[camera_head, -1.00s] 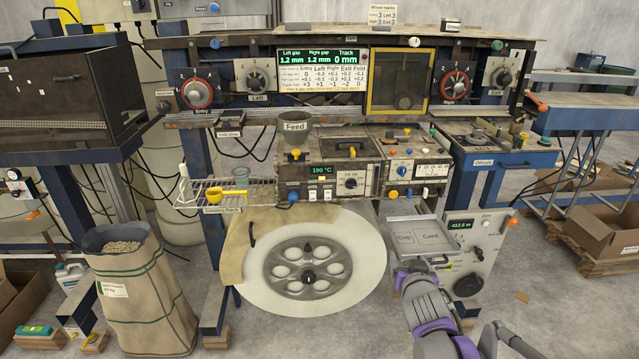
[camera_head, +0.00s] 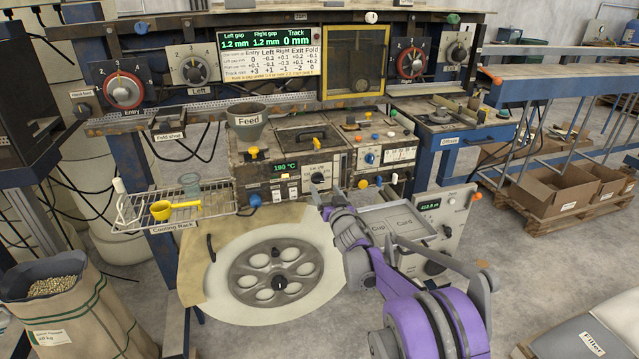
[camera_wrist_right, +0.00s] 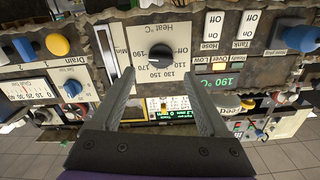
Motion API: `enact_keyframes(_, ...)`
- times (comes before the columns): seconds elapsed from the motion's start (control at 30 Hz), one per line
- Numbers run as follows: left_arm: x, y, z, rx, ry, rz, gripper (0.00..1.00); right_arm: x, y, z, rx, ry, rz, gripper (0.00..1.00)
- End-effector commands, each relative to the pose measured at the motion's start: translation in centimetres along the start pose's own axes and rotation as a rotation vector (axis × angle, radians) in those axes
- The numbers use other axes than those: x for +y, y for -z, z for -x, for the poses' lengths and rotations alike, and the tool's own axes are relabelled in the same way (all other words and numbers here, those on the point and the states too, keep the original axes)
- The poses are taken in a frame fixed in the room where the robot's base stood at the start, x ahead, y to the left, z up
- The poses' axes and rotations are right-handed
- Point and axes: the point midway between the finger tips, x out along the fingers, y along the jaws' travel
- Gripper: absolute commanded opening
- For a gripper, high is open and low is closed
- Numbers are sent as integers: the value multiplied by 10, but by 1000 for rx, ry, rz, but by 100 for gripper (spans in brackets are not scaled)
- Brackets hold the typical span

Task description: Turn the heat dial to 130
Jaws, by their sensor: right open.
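The heat dial (camera_head: 317,178), a black knob on a pale plate, is on the front of the feed machine. In the right wrist view the dial (camera_wrist_right: 160,57) appears upside down under the label "Heat °C", with numbers around its lower side. The temperature display (camera_head: 285,167) reads 190 °C and also shows in the wrist view (camera_wrist_right: 226,82). My right gripper (camera_head: 322,192) is just in front of the dial. In the wrist view its two fingers (camera_wrist_right: 158,78) are apart and empty, one on each side of the dial's line, not visibly touching it. My left gripper is not in view.
White switches (camera_wrist_right: 212,25) and a blue knob (camera_wrist_right: 297,38) sit beside the dial. The cooling rack (camera_head: 175,207) with a yellow cup is at left. A round wheel plate (camera_head: 275,275) lies below, and the cup and card tray (camera_head: 392,222) is right of it.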

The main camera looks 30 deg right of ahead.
Motion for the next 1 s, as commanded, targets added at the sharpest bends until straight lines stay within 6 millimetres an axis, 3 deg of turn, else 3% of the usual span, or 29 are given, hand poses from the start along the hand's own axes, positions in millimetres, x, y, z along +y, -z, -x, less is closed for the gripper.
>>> enact_keyframes(0.1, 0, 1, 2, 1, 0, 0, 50, 0, 0, -22, 0, 0, -1, 78)
enact_keyframes(0.3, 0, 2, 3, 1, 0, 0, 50, -1, 0, -43, 0, 0, -1, 78)
enact_keyframes(0.67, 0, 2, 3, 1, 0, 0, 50, 0, 0, -48, -1, -1, 0, 78)
enact_keyframes(1.0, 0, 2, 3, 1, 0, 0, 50, 0, 0, -47, -1, -1, 0, 17)
